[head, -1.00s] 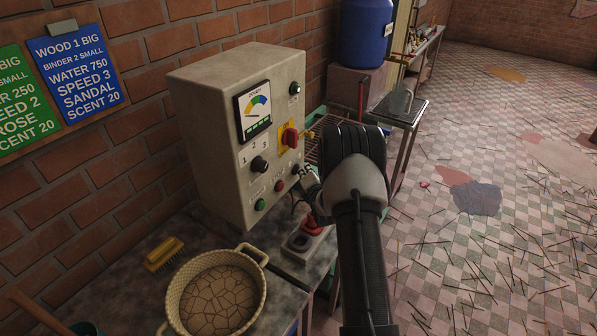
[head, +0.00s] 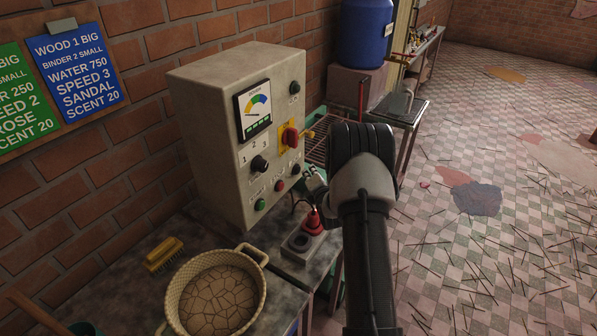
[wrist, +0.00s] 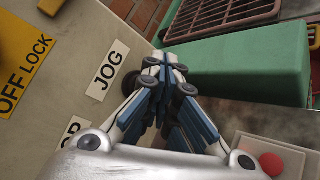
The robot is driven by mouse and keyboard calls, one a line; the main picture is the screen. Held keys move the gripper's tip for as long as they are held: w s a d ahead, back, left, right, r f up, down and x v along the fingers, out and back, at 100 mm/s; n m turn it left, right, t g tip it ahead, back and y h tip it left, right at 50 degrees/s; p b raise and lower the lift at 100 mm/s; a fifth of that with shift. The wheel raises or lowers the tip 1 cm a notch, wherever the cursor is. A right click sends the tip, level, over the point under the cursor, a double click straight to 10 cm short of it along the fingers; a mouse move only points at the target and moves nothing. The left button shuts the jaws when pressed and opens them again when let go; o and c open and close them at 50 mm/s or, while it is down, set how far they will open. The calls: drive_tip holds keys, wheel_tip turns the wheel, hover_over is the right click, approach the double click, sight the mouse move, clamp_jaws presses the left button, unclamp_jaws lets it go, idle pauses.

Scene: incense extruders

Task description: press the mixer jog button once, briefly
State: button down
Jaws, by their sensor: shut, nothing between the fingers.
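The grey control box (head: 190,130) stands against the brick wall. Its black jog button (head: 296,169) is at the lower right of its front, beside my fingertips. The JOG label (wrist: 107,70) is plain in the wrist view; the dark button (wrist: 130,82) shows beside it, partly hidden by my left finger. My gripper (head: 309,175) is shut and empty, with its tips (wrist: 163,72) close to the button. They look a little apart from it, but contact cannot be told for sure.
A red stop button (head: 280,185) and a green button (head: 260,204) sit left of the jog button. A red and yellow switch (head: 289,136) is above. A red-topped grey box (head: 298,247) stands below my gripper. A basin (head: 250,300) is at front left.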

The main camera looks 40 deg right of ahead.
drive_tip(key=s, duration=0.1)
drive_tip(key=s+d, duration=0.1)
drive_tip(key=s, duration=0.1)
drive_tip(key=s+d+b, duration=0.1)
drive_tip(key=shift+s, duration=0.3)
idle(0.4)
drive_tip(key=s+a+r+m+g+y, duration=0.1)
drive_tip(key=s+a+r+m+g, duration=0.3)
drive_tip(key=a+r, duration=0.6)
drive_tip(key=s+a+r+m+g+y, duration=0.1)
drive_tip(key=s+a+r+m, duration=0.1)
drive_tip(key=a+r+m, duration=0.6)
drive_tip(key=s+a+r+m+g+y, duration=0.1)
drive_tip(key=s+a+m, duration=0.1)
drive_tip(key=s+a, duration=0.4)
drive_tip(key=s+a+m+g+y, duration=0.1)
drive_tip(key=s+a+m+g, duration=0.1)
drive_tip(key=s+a, duration=0.5)
drive_tip(key=s+a+r+m+g+y, duration=0.1)
drive_tip(key=s+a+m, duration=0.3)
drive_tip(key=s, duration=1.1)
drive_tip(key=a, duration=0.3)
drive_tip(key=shift+s+r+g+y, duration=0.25)
drive_tip(key=shift+r+g+y, duration=0.05)
drive_tip(key=shift+r+y, duration=0.1)
